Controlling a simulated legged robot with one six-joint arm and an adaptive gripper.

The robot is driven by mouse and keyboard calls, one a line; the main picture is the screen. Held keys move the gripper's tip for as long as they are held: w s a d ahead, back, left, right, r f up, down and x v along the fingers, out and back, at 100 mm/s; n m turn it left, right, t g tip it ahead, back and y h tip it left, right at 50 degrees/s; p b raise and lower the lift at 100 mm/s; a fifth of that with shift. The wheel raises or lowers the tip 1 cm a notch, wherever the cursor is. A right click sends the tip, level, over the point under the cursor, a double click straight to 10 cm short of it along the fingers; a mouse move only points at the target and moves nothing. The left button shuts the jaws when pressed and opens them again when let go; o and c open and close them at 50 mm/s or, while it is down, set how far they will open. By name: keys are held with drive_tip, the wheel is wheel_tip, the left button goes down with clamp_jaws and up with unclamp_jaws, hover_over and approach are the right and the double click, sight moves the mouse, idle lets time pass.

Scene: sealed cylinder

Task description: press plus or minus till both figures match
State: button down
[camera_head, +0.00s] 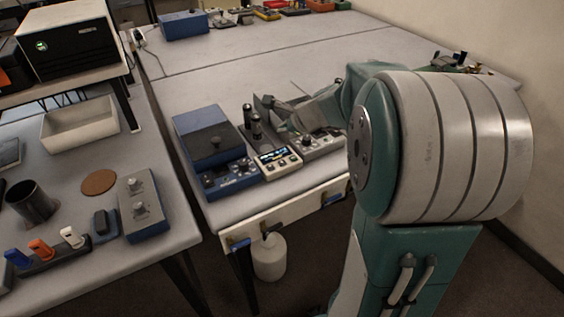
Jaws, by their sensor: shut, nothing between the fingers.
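A small device with a lit display (276,157) and pale buttons below it stands near the front edge of the far table. Its figures and button marks are too small to read. To its left is a blue unit with a dark lid (212,140) and a control panel with knobs at its front. To its right is a grey box with knobs (318,144). My gripper (283,113) is shut and empty, above and behind the display device, and appears apart from it. The fingertips are small and partly blend with dark parts behind them.
My own arm covers the right of the view. The left table carries a white tray (79,125), a dark cup (31,202) and a two-knob box (144,205). The far table is largely clear behind the devices.

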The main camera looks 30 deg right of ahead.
sight(278, 159)
drive_tip(key=shift+f, duration=4.45)
drive_tip(key=shift+f, duration=0.1)
drive_tip(key=shift+f, duration=0.2)
drive_tip(key=shift+f, duration=0.4)
drive_tip(key=shift+r, duration=0.85)
drive_tip(key=shift+r, duration=2.5)
